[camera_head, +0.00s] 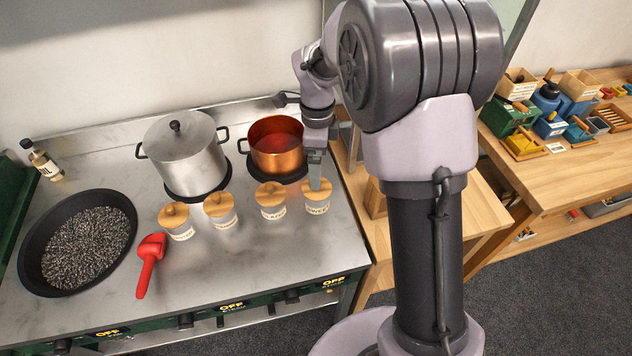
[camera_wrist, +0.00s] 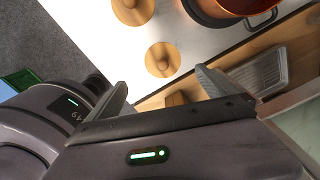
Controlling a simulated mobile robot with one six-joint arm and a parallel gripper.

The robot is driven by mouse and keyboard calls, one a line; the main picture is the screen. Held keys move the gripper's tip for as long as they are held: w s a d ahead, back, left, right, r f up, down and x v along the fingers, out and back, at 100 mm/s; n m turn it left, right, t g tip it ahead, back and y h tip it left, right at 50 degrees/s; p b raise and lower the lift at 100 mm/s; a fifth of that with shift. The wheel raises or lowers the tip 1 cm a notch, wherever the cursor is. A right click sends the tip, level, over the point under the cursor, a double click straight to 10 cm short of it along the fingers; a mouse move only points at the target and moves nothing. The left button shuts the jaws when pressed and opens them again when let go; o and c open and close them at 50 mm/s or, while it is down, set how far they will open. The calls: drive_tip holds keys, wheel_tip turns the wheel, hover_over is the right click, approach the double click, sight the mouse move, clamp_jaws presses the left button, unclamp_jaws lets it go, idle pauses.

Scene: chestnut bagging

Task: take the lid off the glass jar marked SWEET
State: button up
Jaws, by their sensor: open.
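The jar marked SWEET (camera_head: 318,206) stands at the right end of a row of several small glass jars on the steel stovetop. Its round wooden lid (camera_head: 316,187) with a knob sits on it. In the wrist view the nearest wooden lid (camera_wrist: 162,59) lies ahead of the fingers, a little above the gap between them.
Close left is another lidded jar (camera_head: 272,200). A red scoop (camera_head: 149,265) and a black pan (camera_head: 30,262) lie left.

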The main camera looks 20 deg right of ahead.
drive_tip(key=f, duration=0.3)
drive_tip(key=f+b, duration=0.1)
drive_tip(key=f, duration=0.2)
drive_tip(key=f+b, duration=0.1)
drive_tip(key=f, duration=0.2)
drive_tip(key=shift+w+d+f, duration=0.1)
drive_tip(key=shift+w, duration=0.25)
drive_tip(key=shift+c, duration=0.5)
drive_tip(key=c, duration=1.3)
drive_tip(key=shift+c, duration=0.2)
drive_tip(key=shift+r, duration=0.3)
